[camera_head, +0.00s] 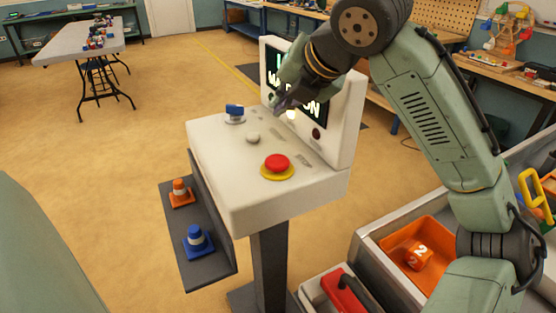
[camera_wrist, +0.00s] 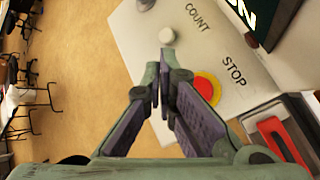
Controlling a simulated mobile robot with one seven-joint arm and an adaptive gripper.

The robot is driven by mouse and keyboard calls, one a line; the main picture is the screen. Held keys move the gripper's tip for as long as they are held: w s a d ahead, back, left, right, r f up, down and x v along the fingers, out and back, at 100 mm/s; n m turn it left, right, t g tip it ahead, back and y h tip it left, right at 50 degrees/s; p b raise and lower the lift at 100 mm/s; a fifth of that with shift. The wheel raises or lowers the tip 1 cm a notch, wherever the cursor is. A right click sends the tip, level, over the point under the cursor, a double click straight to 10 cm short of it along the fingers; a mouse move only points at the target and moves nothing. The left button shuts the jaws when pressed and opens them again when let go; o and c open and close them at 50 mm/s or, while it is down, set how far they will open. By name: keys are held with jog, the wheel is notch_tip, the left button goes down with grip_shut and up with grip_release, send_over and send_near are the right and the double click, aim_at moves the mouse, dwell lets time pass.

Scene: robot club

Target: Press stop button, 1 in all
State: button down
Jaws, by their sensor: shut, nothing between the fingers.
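The stop button is a red round button (camera_head: 277,163) on a yellow ring, at the near edge of a white console top (camera_head: 215,150). In the wrist view the red button (camera_wrist: 205,88) lies right of my fingers, partly hidden by one of them, with the word STOP beside it. My gripper (camera_head: 281,104) is shut and empty. It is above the far part of the console, in front of the lit screen, apart from the red button. In the wrist view the fingertips (camera_wrist: 164,62) meet just below the white count button (camera_wrist: 186,39) in the picture.
The console's upright screen (camera_head: 320,100) stands behind the top, its text partly hidden by my arm. A blue knob (camera_head: 235,112) and white button (camera_head: 253,138) share the top. An orange tray (camera_head: 385,244) is at lower right.

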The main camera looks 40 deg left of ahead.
jog(key=b, duration=0.6)
send_over(281, 159)
notch_tip(281, 159, down, 7)
jog(key=shift+r, duration=0.2)
jog(key=shift+f+b, duration=0.6)
jog(key=shift+f, duration=0.4)
jog(key=shift+f, duration=0.1)
jog(key=shift+f, duration=0.35)
jog(key=shift+f+b, duration=0.4)
jog(key=shift+f, duration=0.2)
dwell(0.6)
dwell(0.3)
jog(key=shift+r+p, duration=1.05)
jog(key=shift+p, duration=0.05)
